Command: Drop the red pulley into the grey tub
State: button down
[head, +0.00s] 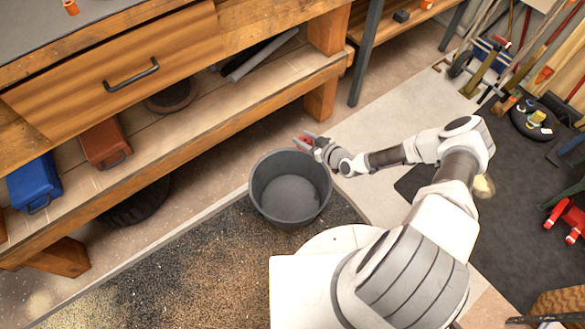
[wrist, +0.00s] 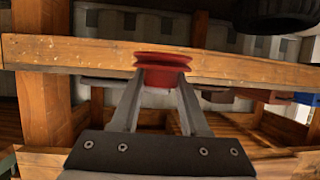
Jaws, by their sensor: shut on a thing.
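My gripper (head: 307,141) is shut on the red pulley (wrist: 162,70), which sits between the fingertips in the wrist view. In the head view the red pulley (head: 306,139) is a small red spot at the end of my arm. The grey tub (head: 263,200) stands on the floor below and to the left of my gripper, close to the bench. Its inside looks empty. My gripper is near the tub's far right rim and appears higher than it; the exact height is hard to tell.
A wooden workbench (head: 215,128) with a lower shelf runs along the left, holding a blue box (head: 34,184) and a reddish-brown box (head: 105,146). Its leg (head: 321,100) stands behind my gripper. Long-handled tools (head: 500,60) lean at the upper right. Pale floor (head: 372,118) beyond my gripper is clear.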

jog(key=s+a+f+b, duration=0.1)
jog(key=a+f+b, duration=0.1)
jog(key=f, duration=0.5)
jog(key=s+a+f+n+g+y+b, duration=0.1)
jog(key=s+a+f+b, duration=0.1)
jog(key=f+b, duration=0.3)
notch_tip(320, 180, down, 3)
jog(key=shift+s+f+n, duration=0.15)
jog(key=shift+s+n, duration=0.15)
jog(key=shift+c, duration=1.6)
grip_release()
jog(key=shift+s, duration=0.1)
